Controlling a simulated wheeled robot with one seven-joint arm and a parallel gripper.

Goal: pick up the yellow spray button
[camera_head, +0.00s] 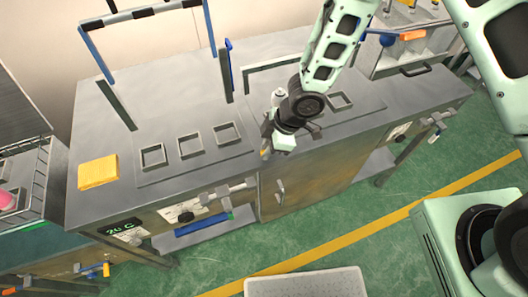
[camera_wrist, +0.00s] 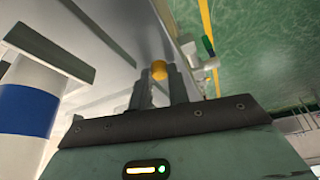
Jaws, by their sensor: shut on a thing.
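The yellow spray button (camera_wrist: 158,70) is a small yellow-orange cylinder in the wrist view. My gripper (camera_wrist: 160,76) is shut on it, with the button held between the two dark fingertips. In the head view my gripper (camera_head: 266,150) is near the front edge of the grey workbench, and the button is too small there to make out clearly. A white can with a blue band (camera_wrist: 27,110) stands close by on the left in the wrist view. Its pale top (camera_head: 279,94) seems to show behind my wrist in the head view.
The grey workbench (camera_head: 190,95) has several square recesses (camera_head: 191,145) and a yellow block (camera_head: 98,172) at its left. A blue-and-black frame (camera_head: 145,16) rises at the back left. A pale tray (camera_head: 305,284) is on the green floor in front.

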